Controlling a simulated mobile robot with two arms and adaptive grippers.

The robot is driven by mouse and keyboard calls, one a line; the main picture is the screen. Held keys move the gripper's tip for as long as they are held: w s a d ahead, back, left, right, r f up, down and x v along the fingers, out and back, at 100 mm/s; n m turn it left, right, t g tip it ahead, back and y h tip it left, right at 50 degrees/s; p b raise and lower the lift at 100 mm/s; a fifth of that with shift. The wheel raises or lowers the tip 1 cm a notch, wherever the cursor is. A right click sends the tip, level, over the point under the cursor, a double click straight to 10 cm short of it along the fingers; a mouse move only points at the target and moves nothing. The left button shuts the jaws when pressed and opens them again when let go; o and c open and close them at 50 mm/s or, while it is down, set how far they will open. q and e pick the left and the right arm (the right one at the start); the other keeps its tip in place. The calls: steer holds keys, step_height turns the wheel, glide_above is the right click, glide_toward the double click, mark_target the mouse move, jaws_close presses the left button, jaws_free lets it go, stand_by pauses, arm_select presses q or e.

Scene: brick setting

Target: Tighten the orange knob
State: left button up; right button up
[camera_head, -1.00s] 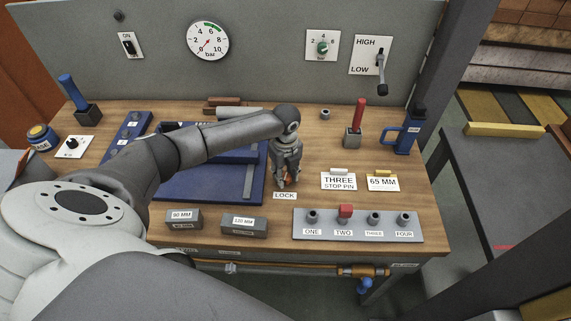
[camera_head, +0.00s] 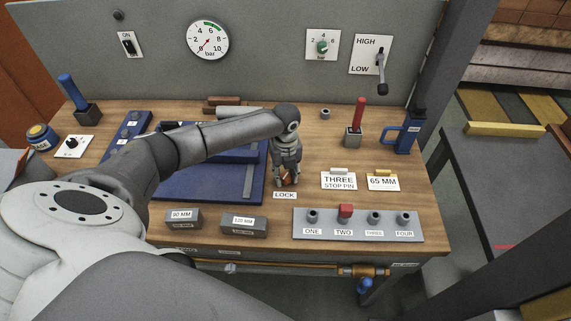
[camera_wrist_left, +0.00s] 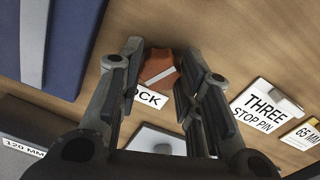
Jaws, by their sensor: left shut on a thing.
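The orange knob (camera_wrist_left: 158,68) sits on the wooden bench just behind the LOCK label (camera_head: 285,196). It has a pale stripe on its top. In the head view only a bit of orange shows between my fingers. My left gripper (camera_head: 287,181) points down over the knob, with its two fingers around it. In the left wrist view the fingers (camera_wrist_left: 157,80) stand on both sides of the knob, and the gripper is shut on it. The fingers partly cover the LOCK label. My right gripper is not in view.
A blue fixture (camera_head: 220,183) lies just left of the knob. A THREE STOP PIN card (camera_head: 338,182) and a 65 MM card (camera_head: 382,183) stand to the right. A grey rail (camera_head: 330,232) with several pegs and a red cap (camera_head: 345,210) lies in front.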

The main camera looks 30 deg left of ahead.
mark_target(286, 176)
arm_select(q)
steer(key=o, duration=1)
steer(key=shift+r, duration=0.1)
step_height(286, 176, up, 12)
